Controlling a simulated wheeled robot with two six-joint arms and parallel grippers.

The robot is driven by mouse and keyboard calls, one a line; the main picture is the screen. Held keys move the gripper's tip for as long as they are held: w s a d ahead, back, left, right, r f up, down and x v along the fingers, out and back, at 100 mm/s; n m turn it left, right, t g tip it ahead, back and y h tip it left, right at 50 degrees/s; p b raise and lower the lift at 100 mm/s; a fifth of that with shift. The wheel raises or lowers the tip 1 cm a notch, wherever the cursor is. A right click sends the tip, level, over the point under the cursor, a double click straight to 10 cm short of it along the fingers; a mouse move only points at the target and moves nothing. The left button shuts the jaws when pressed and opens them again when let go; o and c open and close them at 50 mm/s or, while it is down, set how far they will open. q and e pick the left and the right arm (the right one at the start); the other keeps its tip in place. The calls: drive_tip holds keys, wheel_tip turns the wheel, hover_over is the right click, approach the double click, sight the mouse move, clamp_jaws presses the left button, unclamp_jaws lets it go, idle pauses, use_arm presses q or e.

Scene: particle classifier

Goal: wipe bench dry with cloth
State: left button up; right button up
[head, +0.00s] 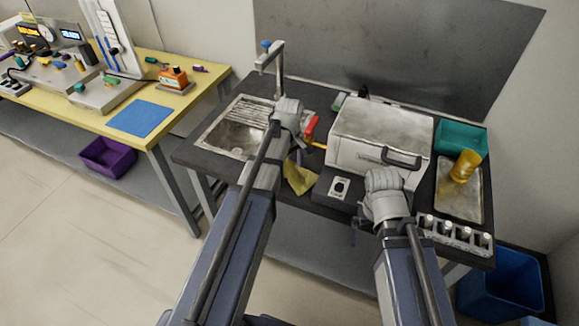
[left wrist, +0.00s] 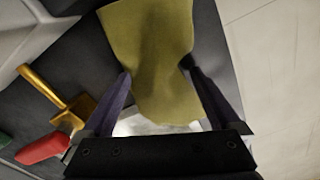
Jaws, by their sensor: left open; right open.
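The yellow cloth (head: 299,178) lies on the dark bench (head: 190,152) near its front edge, right of the sink. In the left wrist view the cloth (left wrist: 150,35) spreads between and beyond the fingers of my left gripper (left wrist: 158,74), which is open. I cannot tell whether the fingers touch it. In the head view my left gripper (head: 293,150) is over the bench beside the cloth, its fingers mostly hidden. My right gripper (head: 358,228) is open near the front edge, before the white machine, its fingers hard to make out. No clear wet patch shows.
A metal sink (head: 232,137) with a tap is at left. A red-handled scoop (left wrist: 58,105) lies close to the cloth. The white machine (head: 385,130), a switch box (head: 340,187), a metal tray (head: 448,200), a teal bin (head: 460,137) and a vial rack (head: 455,233) fill the right.

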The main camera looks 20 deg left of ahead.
use_arm(q)
clamp_jaws()
idle(1.2)
drive_tip(key=shift+r, duration=0.1)
